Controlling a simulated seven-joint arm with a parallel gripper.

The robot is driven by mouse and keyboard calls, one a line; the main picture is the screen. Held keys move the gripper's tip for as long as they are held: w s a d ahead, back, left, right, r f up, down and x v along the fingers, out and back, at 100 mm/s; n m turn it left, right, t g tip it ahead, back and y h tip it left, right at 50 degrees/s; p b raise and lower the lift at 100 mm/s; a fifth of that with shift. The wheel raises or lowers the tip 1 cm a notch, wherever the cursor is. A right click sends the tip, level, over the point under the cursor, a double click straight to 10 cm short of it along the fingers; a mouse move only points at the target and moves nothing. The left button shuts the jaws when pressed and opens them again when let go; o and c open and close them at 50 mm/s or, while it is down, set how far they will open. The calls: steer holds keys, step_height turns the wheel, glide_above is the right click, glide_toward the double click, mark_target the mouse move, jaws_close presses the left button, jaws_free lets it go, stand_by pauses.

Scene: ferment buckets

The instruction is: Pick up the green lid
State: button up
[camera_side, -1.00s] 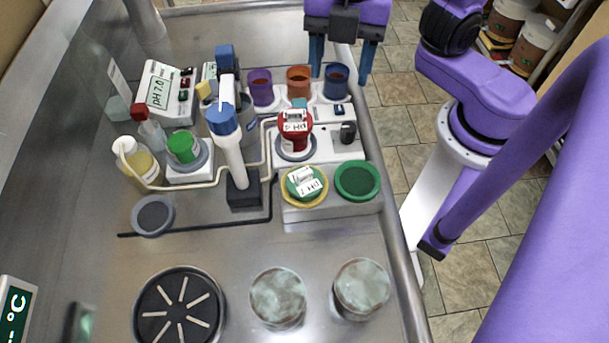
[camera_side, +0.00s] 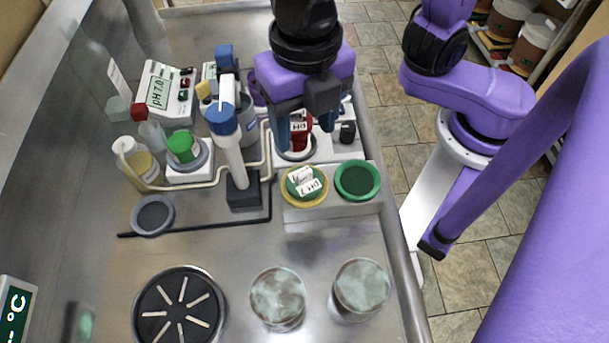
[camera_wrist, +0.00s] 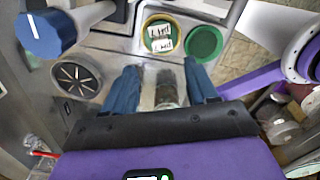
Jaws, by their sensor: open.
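A plain green lid (camera_side: 358,180) lies on the right of a pale block. It also shows in the wrist view (camera_wrist: 203,43), at upper right. Left of it lies a yellow-rimmed green lid (camera_side: 293,196) with white labels on top; the wrist view shows it too (camera_wrist: 149,22). My gripper (camera_side: 306,136) is open, pointing down, above and behind the two lids in the side view. It touches neither lid. In the wrist view its blue fingers (camera_wrist: 161,70) are apart, with nothing held between them. A red-topped jar (camera_side: 301,139) is partly hidden behind the fingers.
A white pump-like post with a blue top (camera_side: 232,150) stands left of my gripper. A green-capped jar (camera_side: 181,148) stands further left. Two mottled jars (camera_side: 278,297) (camera_side: 361,288) and a black slotted disc (camera_side: 181,308) are at the front. Bare steel lies between them and the block.

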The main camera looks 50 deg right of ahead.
mark_target(305, 173)
step_height(305, 173, down, 10)
steer(key=shift+f, duration=0.25)
stand_by(0.4)
jaws_close()
